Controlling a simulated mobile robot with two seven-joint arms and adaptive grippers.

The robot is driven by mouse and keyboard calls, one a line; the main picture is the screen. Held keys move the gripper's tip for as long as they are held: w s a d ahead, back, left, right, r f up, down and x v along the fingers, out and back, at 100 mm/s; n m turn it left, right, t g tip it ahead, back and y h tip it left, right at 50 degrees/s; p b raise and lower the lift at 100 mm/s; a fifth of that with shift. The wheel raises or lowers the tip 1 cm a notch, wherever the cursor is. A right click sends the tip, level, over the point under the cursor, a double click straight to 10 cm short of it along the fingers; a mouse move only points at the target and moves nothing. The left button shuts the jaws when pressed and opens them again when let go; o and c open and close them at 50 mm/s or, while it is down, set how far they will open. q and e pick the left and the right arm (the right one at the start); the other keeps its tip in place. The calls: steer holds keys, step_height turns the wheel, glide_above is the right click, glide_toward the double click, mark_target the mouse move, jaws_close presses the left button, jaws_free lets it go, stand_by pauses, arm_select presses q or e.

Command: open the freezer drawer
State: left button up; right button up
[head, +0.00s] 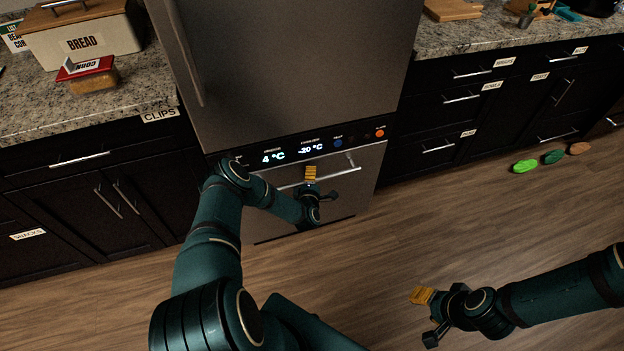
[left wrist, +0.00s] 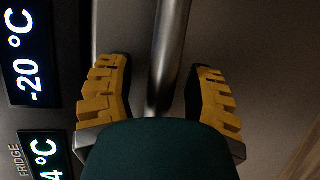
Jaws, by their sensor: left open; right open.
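The freezer drawer (head: 352,196) is the steel lower front of the fridge, below the display strip, and looks closed. Its handle (head: 343,173) is a horizontal metal bar across the upper part of the drawer. My left gripper (head: 312,180) is at the middle of this bar. In the left wrist view, the handle (left wrist: 172,45) runs between the two yellow finger pads of my left gripper (left wrist: 158,75), with a gap on each side. My right gripper (head: 425,316) is open and empty over the floor at the lower right, away from the drawer.
The upper fridge door (head: 290,60) is shut, with a display strip (head: 300,151) beneath it. Dark cabinets flank the fridge under granite counters. A bread box (head: 85,40) stands at the upper left. Several coloured oval items (head: 525,166) lie on the right floor. The wooden floor before the drawer is clear.

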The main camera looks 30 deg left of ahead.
arm_select(q)
steer(key=shift+w, duration=0.1)
jaws_close()
stand_by(0.3)
